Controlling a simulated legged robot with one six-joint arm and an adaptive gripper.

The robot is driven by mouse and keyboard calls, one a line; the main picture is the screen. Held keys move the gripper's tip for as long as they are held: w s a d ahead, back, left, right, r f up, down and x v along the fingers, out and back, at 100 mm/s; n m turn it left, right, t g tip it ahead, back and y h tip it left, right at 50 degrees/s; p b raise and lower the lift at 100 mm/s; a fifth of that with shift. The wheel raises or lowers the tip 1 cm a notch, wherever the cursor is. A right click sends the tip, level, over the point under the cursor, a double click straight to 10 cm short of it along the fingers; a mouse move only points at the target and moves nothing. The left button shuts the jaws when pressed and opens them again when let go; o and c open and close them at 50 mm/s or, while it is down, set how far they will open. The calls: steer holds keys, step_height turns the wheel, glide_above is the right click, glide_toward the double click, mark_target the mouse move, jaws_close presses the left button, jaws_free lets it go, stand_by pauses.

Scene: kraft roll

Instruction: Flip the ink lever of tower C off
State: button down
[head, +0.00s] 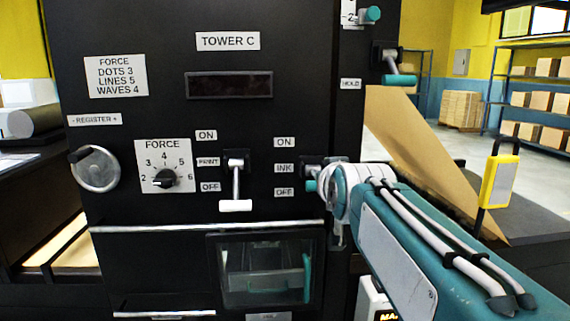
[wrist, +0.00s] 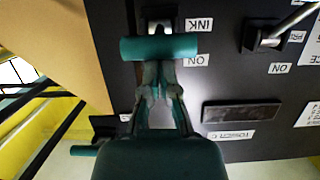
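The tower C panel (head: 155,108) is black. Its ink lever has a teal bar handle (wrist: 160,47), and its mount (wrist: 158,20) is beside the INK label (head: 284,168). In the head view my arm hides most of this lever. In the wrist view, which is upside down, the handle stands out between the INK and ON labels, not swung to the OFF side like the print lever. My gripper (wrist: 160,88) has its fingers close together, tips at the handle's edge on the ON side. Nothing shows between them; I cannot tell whether they touch the handle.
The print lever (head: 236,190), with a white handle, hangs down to the left of the ink lever. A teal-handled HOLD lever (head: 400,80) is at the upper right. A force knob (head: 165,178) and register wheel (head: 96,168) are to the left. A brown paper sheet (head: 420,150) slopes down at the right.

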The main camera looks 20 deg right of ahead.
step_height(320, 180, down, 9)
steer(key=w+t+h, duration=0.1)
steer(key=t, duration=0.2)
steer(key=shift+w+d+f, duration=0.2)
steer(key=shift+w, duration=0.05)
stand_by(0.6)
stand_by(0.4)
